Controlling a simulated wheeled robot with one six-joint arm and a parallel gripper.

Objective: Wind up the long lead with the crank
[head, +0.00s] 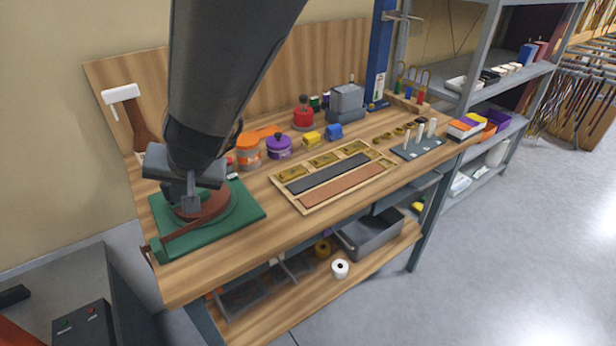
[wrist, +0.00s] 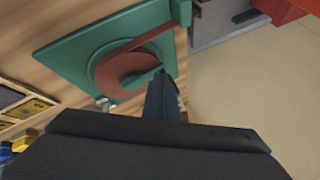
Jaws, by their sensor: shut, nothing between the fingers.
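The winder has a green base plate (head: 245,199) and lies at the left end of the workbench. A reddish-brown lead (head: 206,213) is coiled on its round drum, and a strip of it runs off toward the plate's front-left corner. The coil also shows in the wrist view (wrist: 112,72), with the strip leading to a green block (wrist: 181,12) at the plate's edge. My gripper (head: 191,206) points down over the drum and is shut and empty. In the wrist view my gripper (wrist: 163,82) reaches the drum's edge. It hides the crank, and I cannot tell whether it touches it.
A hammer (head: 128,112) with a white head leans behind the winder. An orange-lidded jar (head: 248,152) and a purple-lidded jar (head: 279,147) stand to the right. A compartmented wooden tray (head: 318,200) lies mid-bench. The bench's front edge is clear.

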